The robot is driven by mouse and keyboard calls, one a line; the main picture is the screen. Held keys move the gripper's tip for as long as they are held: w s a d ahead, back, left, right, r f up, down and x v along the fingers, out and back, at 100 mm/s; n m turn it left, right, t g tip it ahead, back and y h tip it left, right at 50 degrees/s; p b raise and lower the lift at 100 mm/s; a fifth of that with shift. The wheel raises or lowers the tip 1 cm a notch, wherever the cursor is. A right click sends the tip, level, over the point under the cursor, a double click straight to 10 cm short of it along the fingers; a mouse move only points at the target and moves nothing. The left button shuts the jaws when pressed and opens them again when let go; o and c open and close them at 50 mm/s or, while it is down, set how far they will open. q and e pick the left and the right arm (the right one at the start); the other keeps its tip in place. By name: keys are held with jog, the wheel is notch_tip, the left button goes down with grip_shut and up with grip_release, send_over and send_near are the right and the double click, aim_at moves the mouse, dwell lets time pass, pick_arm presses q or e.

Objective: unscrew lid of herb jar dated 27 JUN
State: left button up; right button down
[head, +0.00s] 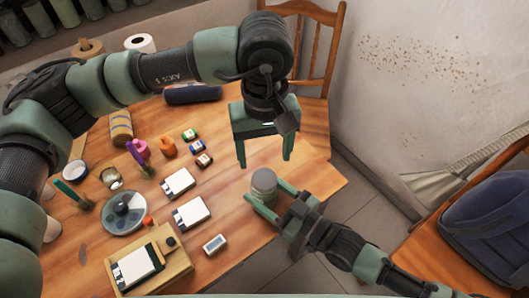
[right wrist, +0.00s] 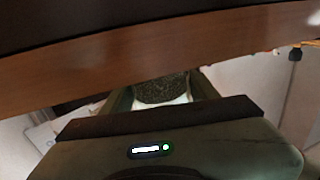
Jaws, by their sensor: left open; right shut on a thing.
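A jar with a grey lid (head: 264,178) stands at the right part of the wooden table, near its edge. My right gripper (head: 263,192) is shut on this jar from the lower right, with a finger on each side. In the right wrist view the jar (right wrist: 166,88) shows dark, speckled contents between the fingers. No date can be read on it. My left gripper (head: 265,161) is open and empty, pointing down above the jar, its two fingers spread to either side of the lid and apart from it.
White cards or pads (head: 190,212) lie left of the jar, with a small device (head: 214,244) in front. A round grey dish (head: 124,213), a wooden stand (head: 176,262) and small coloured boxes (head: 197,146) are further left. A wooden chair (head: 322,50) stands behind the table.

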aim_at(264, 178)
pick_arm(q)
jog(key=m, duration=1.3)
jog(key=shift+f, duration=4)
